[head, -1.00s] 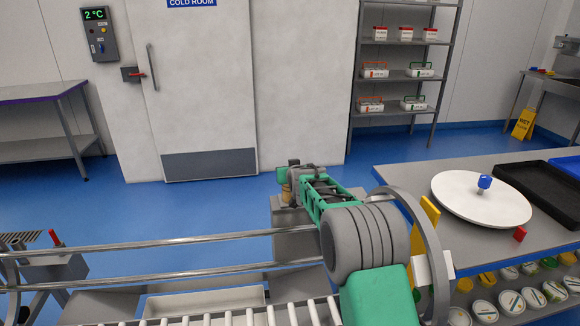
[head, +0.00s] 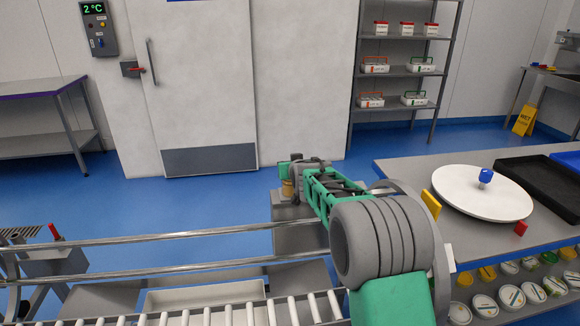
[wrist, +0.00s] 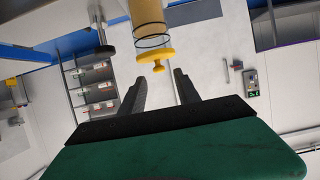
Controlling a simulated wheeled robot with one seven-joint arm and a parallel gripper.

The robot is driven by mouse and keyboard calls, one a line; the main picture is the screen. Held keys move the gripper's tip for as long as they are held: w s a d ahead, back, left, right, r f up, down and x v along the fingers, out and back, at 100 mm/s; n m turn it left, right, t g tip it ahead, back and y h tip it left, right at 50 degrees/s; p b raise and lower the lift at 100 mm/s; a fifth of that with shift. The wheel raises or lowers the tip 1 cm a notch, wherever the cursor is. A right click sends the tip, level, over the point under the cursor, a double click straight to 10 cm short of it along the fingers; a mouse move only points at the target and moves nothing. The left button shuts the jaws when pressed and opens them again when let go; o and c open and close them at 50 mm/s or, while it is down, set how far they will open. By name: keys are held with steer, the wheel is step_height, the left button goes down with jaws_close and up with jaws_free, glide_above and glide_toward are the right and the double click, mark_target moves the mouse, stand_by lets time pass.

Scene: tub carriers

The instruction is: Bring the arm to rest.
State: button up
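My arm reaches forward over the roller conveyor in the head view, with its green and grey links stretched away from the camera. My gripper (head: 290,172) is at its far end, small and partly hidden by the links. In the wrist view, my gripper (wrist: 160,77) shows two dark fingers standing apart with nothing between them. A tan cylinder with a yellow knob-like end (wrist: 155,55) shows just beyond the fingertips, apart from them. In the head view a small tan piece (head: 287,189) shows beside the gripper; I cannot tell whether it is the same thing.
The conveyor rollers (head: 230,314) and metal rails (head: 150,238) lie below and left of the arm. A grey table (head: 440,200) at right bears a white round disc (head: 470,194) and a black tray (head: 540,190). Blue floor (head: 190,205) is clear before the cold-room door (head: 200,80).

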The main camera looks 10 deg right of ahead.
steer(key=shift+v, duration=1.75)
steer(key=s+f+g+p, duration=0.1)
steer(key=s+f+g, duration=0.1)
steer(key=s, duration=1.2)
steer(key=s+f+g+p, duration=0.1)
steer(key=s+g, duration=0.3)
steer(key=s, duration=1.1)
steer(key=s+f+g+p, duration=0.1)
steer(key=s+f+g, duration=0.2)
steer(key=s, duration=1.2)
steer(key=shift+a+g, duration=0.25)
steer(key=shift+g, duration=0.35)
